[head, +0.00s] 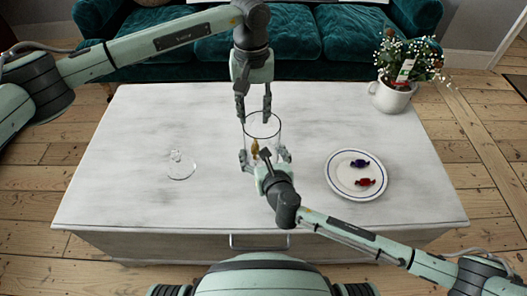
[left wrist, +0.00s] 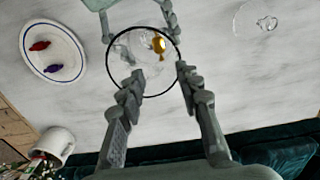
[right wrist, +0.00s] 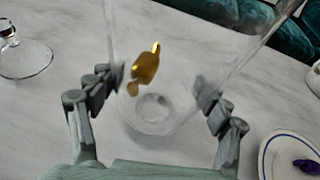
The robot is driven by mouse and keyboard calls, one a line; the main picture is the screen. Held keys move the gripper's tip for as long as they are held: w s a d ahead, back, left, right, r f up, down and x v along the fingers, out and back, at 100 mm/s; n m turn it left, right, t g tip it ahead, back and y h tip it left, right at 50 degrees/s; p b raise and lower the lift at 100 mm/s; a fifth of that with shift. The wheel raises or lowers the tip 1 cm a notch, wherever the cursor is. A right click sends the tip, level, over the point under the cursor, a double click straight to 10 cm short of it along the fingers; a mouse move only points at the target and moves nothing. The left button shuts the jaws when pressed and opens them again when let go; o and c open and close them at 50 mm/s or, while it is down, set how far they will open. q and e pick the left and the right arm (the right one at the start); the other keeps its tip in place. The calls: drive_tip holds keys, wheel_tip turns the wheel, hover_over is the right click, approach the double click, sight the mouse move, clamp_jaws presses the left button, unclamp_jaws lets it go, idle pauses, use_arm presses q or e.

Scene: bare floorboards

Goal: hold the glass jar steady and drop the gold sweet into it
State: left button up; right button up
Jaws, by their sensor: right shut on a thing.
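The clear glass jar (head: 277,133) stands upright on the white table, its dark-rimmed mouth open; the rim also shows in the left wrist view (left wrist: 108,62). My right gripper (head: 265,157) is shut around the jar, one finger on each side of the glass, also in the right wrist view (right wrist: 160,90). The gold sweet (head: 254,148) is inside the jar walls; in the right wrist view (right wrist: 146,68) it appears above the jar's base, in mid-air. My left gripper (head: 254,108) is open and empty just above the jar's mouth, its fingertips apart (left wrist: 157,75).
A blue-rimmed white plate (head: 343,182) with a purple sweet (head: 360,164) and a red sweet (head: 365,182) lies to the right. A clear glass lid (head: 181,170) lies to the left. A potted plant (head: 391,97) stands at the back right corner. A teal sofa is behind.

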use_arm(q)
drive_tip(key=shift+o, duration=0.3)
drive_tip(key=shift+r, duration=0.1)
wheel_tip(320, 180, up, 12)
idle(0.4)
idle(0.5)
use_arm(e)
drive_tip(key=o, duration=1.7)
drive_tip(key=shift+o, duration=0.2)
approach(258, 121)
drive_tip(key=x, duration=0.5)
drive_tip(key=shift+w, duration=0.15)
